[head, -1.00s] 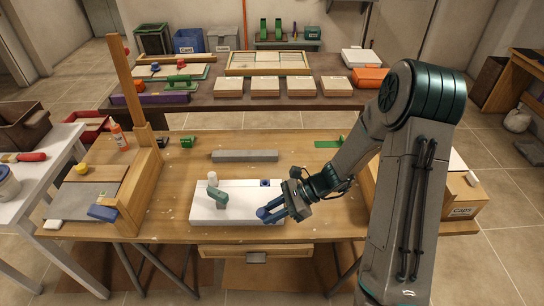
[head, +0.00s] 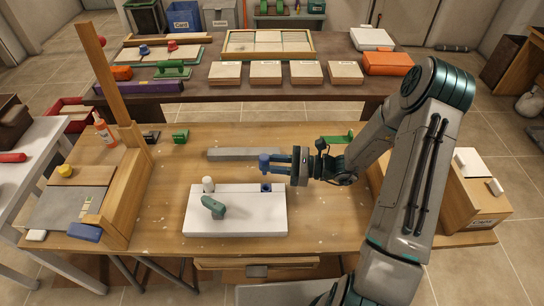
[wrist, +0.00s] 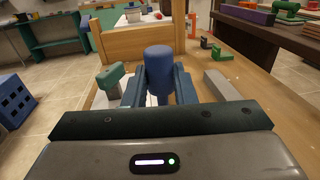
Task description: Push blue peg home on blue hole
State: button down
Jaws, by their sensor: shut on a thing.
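The blue peg (head: 264,164) is upright in my gripper (head: 275,163). The wrist view shows its rounded top (wrist: 158,62) between the two blue fingers, which are shut on it. In the head view the white board (head: 250,221) lies on the workbench, with the dark blue hole (head: 266,187) near its back right corner. The peg appears just above and slightly behind the hole, apart from it. Its exact height and alignment cannot be told. In the wrist view the fingers and gripper body hide the hole.
A wooden fixture (head: 125,180) is at left and a cardboard box (head: 480,208) at right. The bench right of the board is clear.

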jog(key=shift+d+r, duration=0.1)
jog(key=shift+d, duration=0.1)
jog(key=b, duration=0.4)
send_over(273, 188)
jog(key=shift+f, duration=2.95)
jog(key=shift+f+b, duration=1.5)
jog(key=shift+f, duration=0.65)
jog(key=c, duration=1.1)
grip_release()
jog(key=shift+r, duration=0.55)
jog(key=r, duration=0.1)
jog(key=d+r, duration=0.1)
jog(key=r, duration=0.1)
jog(key=shift+s+r, duration=0.1)
jog(key=shift+r, duration=0.2)
jog(key=s+d+r, duration=0.1)
jog(key=d+r, duration=0.1)
jog(key=d, duration=0.1)
jog(key=s+d+r, duration=0.1)
jog(key=d+r, duration=0.1)
jog(key=d, duration=0.1)
jog(key=s+d+r, duration=0.1)
jog(key=d+r, duration=0.1)
jog(key=d, duration=0.2)
jog(key=shift+s+d+r, duration=0.1)
jog(key=shift+s+r, duration=0.05)
jog(key=shift+r, duration=0.05)
